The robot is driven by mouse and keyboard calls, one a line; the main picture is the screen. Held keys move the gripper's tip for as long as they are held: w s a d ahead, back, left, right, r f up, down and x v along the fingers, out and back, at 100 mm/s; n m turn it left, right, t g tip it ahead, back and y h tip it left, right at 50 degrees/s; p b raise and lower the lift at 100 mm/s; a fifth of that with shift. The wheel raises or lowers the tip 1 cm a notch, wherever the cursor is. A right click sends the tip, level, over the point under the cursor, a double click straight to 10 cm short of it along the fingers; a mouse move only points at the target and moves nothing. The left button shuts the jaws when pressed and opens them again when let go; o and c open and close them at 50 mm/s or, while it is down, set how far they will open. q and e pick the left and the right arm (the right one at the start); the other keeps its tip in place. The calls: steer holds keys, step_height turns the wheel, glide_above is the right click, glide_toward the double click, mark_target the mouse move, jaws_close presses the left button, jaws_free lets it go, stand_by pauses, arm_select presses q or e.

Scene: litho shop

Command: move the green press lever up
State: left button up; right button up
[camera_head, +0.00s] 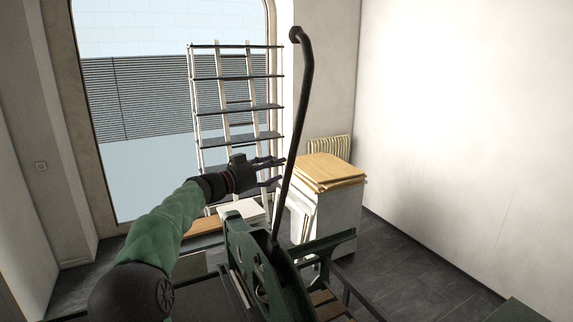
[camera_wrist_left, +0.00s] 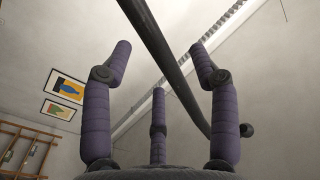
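The press lever (camera_head: 297,120) is a long dark rod with a knob on its bent top end. It rises steeply from the green press (camera_head: 242,248), tilted slightly right. My left gripper (camera_head: 278,171) comes from the left at the lower half of the lever. Its fingers are spread and point at the rod. In the left wrist view the lever (camera_wrist_left: 165,55) crosses diagonally beyond the open fingers (camera_wrist_left: 160,50) and passes behind the right-hand finger. Its knob (camera_wrist_left: 246,130) shows to the right. I cannot tell whether a finger touches the rod. My right gripper is out of view.
A tall rack (camera_head: 236,107) and a window stand behind the gripper. A white cabinet with a wooden top (camera_head: 329,172) stands behind the press, to the right. A white wall (camera_head: 460,110) is at right, with clear dark floor (camera_head: 405,258) before it.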

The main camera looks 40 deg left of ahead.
arm_select(q)
steer(key=shift+v, duration=2.65)
steer(key=shift+d, duration=0.15)
steer(key=shift+f, duration=0.1)
